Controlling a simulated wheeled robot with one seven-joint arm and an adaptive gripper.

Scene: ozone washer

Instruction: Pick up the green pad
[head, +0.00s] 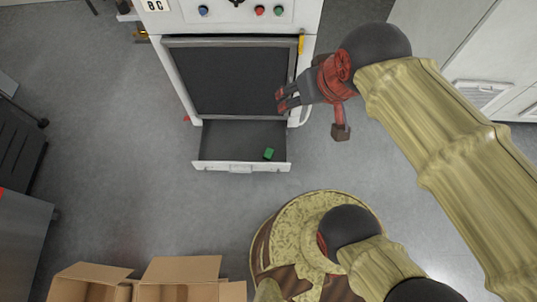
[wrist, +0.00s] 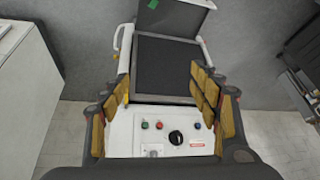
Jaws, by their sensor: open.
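The green pad (head: 269,153) is a small green block lying in the open drawer (head: 225,142) at the bottom of the white washer, toward the drawer's right side in the head view. In the wrist view the green pad (wrist: 153,4) shows at the top edge, partly cut off, inside the drawer (wrist: 182,20). My gripper (head: 281,98) is open and empty, above and to the right of the drawer, near the right side of the washer's dark door. In the wrist view the fingers of my gripper (wrist: 160,92) are spread wide, with the washer seen between them.
The washer (head: 240,75) has a dark door panel and a control panel (wrist: 170,130) with buttons and a knob. White cabinets stand at the right. Open cardboard boxes (head: 180,270) are at the bottom left. The grey floor around the drawer is clear.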

